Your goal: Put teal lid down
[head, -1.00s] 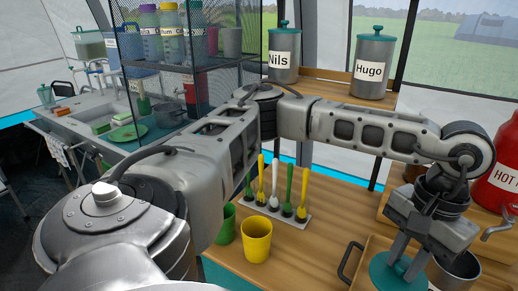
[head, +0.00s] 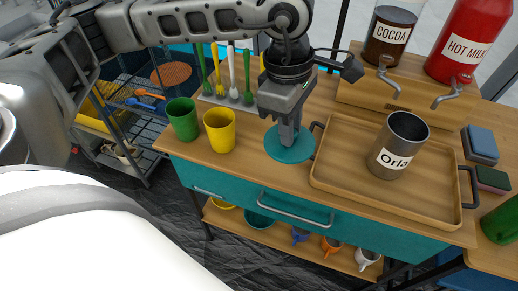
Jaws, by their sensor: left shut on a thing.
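The teal lid (head: 280,150) is a flat round disc over the wooden counter, just left of the wooden tray. My left gripper (head: 288,138) points down and is shut on the lid's top; the fingers hide its knob. The lid looks level and at or very near the counter; I cannot tell if it touches. A metal canister labelled Orla (head: 398,150) stands open, without a lid, on the tray. My right gripper is not in view.
The wooden tray (head: 340,180) has dark handles. A green cup (head: 183,120) and a yellow cup (head: 220,132) stand left of the lid. Cocoa (head: 390,35) and hot milk (head: 468,45) dispensers stand behind. Sponges (head: 481,143) lie at right.

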